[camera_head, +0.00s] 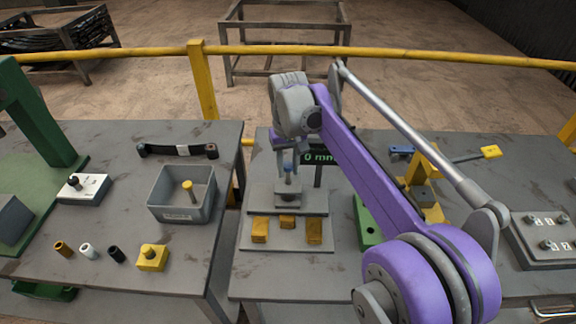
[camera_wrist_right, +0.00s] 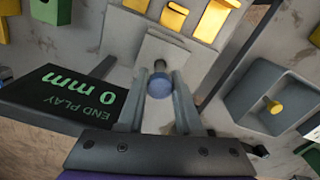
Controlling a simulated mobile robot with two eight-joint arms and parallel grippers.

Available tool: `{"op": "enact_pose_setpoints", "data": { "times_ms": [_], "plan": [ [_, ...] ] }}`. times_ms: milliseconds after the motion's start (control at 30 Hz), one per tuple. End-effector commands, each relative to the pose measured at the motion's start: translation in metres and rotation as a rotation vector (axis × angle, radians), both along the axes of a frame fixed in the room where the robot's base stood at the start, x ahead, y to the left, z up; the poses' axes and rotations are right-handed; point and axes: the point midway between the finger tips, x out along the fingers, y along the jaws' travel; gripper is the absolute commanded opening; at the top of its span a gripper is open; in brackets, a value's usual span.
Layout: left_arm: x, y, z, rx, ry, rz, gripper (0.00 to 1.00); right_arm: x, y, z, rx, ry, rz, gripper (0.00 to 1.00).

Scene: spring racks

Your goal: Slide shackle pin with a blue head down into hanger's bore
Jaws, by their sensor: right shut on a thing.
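The shackle pin with a blue head (camera_head: 288,168) is upright between the fingers of my right gripper (camera_head: 288,163). In the right wrist view the round blue head (camera_wrist_right: 160,85) sits between the two fingertips (camera_wrist_right: 163,88), with a short grey shank beyond it. The grey hanger (camera_head: 288,188) stands on a plate directly below the pin. Whether the pin's tip is inside the bore or just above it, I cannot tell; the bore is hidden. My left gripper is not in view.
Yellow blocks (camera_head: 259,229) stand in front of the hanger. A dark display (camera_head: 318,157) reading 0 mm is close behind, right of the gripper. A grey bin (camera_head: 181,205) holding a yellow-headed pin (camera_head: 188,188) is on the left table. A yellow-green fixture (camera_head: 425,180) is at right.

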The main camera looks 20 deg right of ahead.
Motion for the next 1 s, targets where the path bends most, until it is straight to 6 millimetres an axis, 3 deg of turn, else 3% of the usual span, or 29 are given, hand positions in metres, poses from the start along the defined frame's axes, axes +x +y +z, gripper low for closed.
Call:
{"op": "enact_pose_setpoints", "data": {
  "times_ms": [900, 933, 1000],
  "plan": [
    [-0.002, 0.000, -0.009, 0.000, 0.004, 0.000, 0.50, 0.000, 0.000, -0.017, 0.000, 0.000, 0.000, 0.00],
    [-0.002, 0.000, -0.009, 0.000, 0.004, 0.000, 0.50, 0.000, 0.000, -0.017, 0.000, 0.000, 0.000, 0.36],
    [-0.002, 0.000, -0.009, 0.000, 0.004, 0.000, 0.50, 0.000, 0.000, -0.017, 0.000, 0.000, 0.000, 0.48]
  ]
}}
